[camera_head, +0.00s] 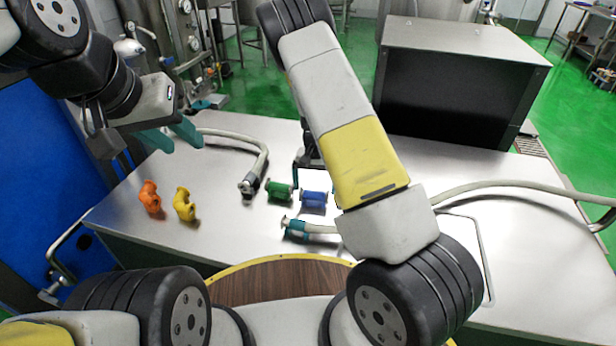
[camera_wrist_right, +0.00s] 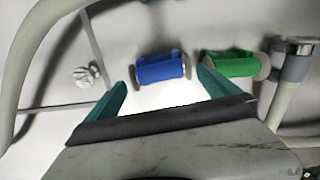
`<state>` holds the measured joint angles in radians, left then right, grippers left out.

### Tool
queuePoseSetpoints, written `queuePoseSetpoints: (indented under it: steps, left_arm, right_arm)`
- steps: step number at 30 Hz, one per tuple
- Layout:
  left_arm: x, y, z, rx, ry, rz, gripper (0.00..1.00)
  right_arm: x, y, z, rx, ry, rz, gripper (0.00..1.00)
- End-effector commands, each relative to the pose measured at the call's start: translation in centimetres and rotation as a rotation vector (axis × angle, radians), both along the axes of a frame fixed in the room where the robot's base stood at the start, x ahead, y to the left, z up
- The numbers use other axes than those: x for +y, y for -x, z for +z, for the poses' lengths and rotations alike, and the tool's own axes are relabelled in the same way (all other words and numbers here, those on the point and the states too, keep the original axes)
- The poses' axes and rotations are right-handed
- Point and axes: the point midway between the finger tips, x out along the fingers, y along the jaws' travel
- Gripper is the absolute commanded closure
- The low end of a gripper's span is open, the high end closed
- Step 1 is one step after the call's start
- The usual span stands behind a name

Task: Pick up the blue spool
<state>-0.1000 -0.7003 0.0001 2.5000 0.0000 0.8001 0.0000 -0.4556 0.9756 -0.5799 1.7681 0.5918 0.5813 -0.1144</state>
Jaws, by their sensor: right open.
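The blue spool (camera_head: 313,200) lies on its side on the steel table, just right of the green spool (camera_head: 279,191). My right gripper (camera_head: 313,183) reaches down at the blue spool, its teal fingers apart. In the right wrist view, the blue spool (camera_wrist_right: 161,69) shows ahead of and between the open fingertips (camera_wrist_right: 161,82), and the green spool (camera_wrist_right: 231,64) is just outside the right-hand finger. Whether either finger touches the blue spool is unclear. My left gripper (camera_head: 172,136) is open and empty above the table's left part.
An orange fitting (camera_head: 150,197) and a yellow fitting (camera_head: 184,205) stand at the table's left. A hose end (camera_head: 249,184) lies left of the green spool, and another hose end (camera_head: 296,227) lies in front of the spools. A large dark box (camera_head: 455,95) stands at the back right.

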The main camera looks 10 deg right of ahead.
Motion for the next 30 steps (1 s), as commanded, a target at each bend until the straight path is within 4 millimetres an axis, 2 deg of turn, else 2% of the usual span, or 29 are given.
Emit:
queuePoseSetpoints:
  steps: [3, 6, 15, 27, 30]
  left_arm:
    - [0.0, 0.0, 0.0, 0.000, 0.000, 0.000, 0.64]
    - [0.0, 0.0, 0.0, 0.000, 0.000, 0.000, 0.64]
    - [0.0, 0.0, 0.0, 0.000, 0.000, 0.000, 0.64]
    - [0.0, 0.0, 0.0, 0.000, 0.000, 0.000, 0.64]
    - [0.0, 0.0, 0.0, 0.000, 0.000, 0.000, 0.64]
  right_arm:
    - [0.1, 0.1, -2.1, 0.003, 0.001, 0.001, 0.00]
    - [0.1, 0.1, -3.1, 0.003, 0.000, 0.000, 0.00]
    - [0.1, 0.0, -3.5, 0.001, 0.000, 0.000, 0.02]
    - [0.1, 0.0, -3.4, 0.000, -0.001, 0.000, 0.78]
    - [0.1, 0.0, -3.4, 0.000, -0.001, 0.000, 0.78]
